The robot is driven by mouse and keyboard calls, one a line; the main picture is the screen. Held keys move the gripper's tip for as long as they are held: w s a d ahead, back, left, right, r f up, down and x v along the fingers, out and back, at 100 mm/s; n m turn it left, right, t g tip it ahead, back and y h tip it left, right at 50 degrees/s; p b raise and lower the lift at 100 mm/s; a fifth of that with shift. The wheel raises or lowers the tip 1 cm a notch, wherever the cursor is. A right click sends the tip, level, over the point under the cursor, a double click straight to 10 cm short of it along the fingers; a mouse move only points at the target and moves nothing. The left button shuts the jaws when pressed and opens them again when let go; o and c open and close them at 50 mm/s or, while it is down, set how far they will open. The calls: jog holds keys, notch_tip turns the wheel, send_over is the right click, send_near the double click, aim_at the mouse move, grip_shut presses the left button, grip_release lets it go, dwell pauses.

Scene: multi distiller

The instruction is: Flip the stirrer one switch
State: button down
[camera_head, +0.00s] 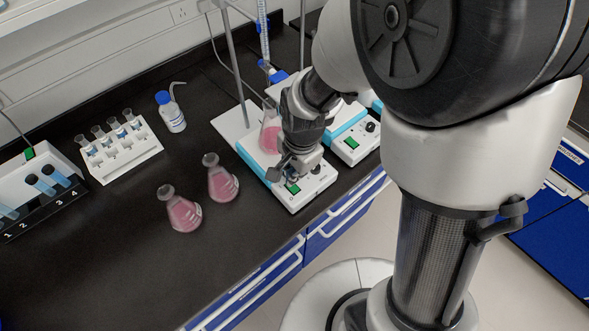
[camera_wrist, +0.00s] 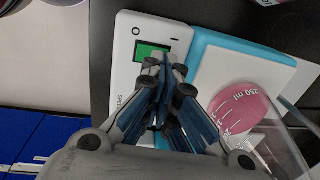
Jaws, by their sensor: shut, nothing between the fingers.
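A white and blue stirrer (camera_head: 312,187) stands near the bench's front edge, with a green-lit switch (camera_head: 293,188) on its front panel. In the wrist view the green switch (camera_wrist: 152,52) is in a black frame on the white panel. My gripper (camera_head: 284,174) is shut and empty. It points down over the front panel, close to the switch. In the wrist view the fingertips (camera_wrist: 166,60) overlap the right side of the switch. I cannot tell whether they touch it. The fingers hide part of the panel.
A flask of pink liquid (camera_head: 269,137) stands on this stirrer, beside my gripper. A second stirrer (camera_head: 356,139) stands to the right. Two pink flasks (camera_head: 222,184) (camera_head: 181,212), a tube rack (camera_head: 118,147) and a bottle (camera_head: 171,112) are to the left. The front-left bench is clear.

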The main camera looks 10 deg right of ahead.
jog(key=shift+p, duration=0.55)
jog(key=shift+w+a+f+g+p, duration=0.1)
jog(key=shift+f+g+p, duration=0.1)
jog(key=shift+g+p, duration=0.25)
jog(key=shift+w+f, duration=0.1)
jog(key=shift+f, duration=0.05)
jog(key=shift+s, duration=0.2)
jog(key=shift+s+d+r, duration=0.2)
jog(key=shift+s+d, duration=0.3)
jog(key=shift+s, duration=0.05)
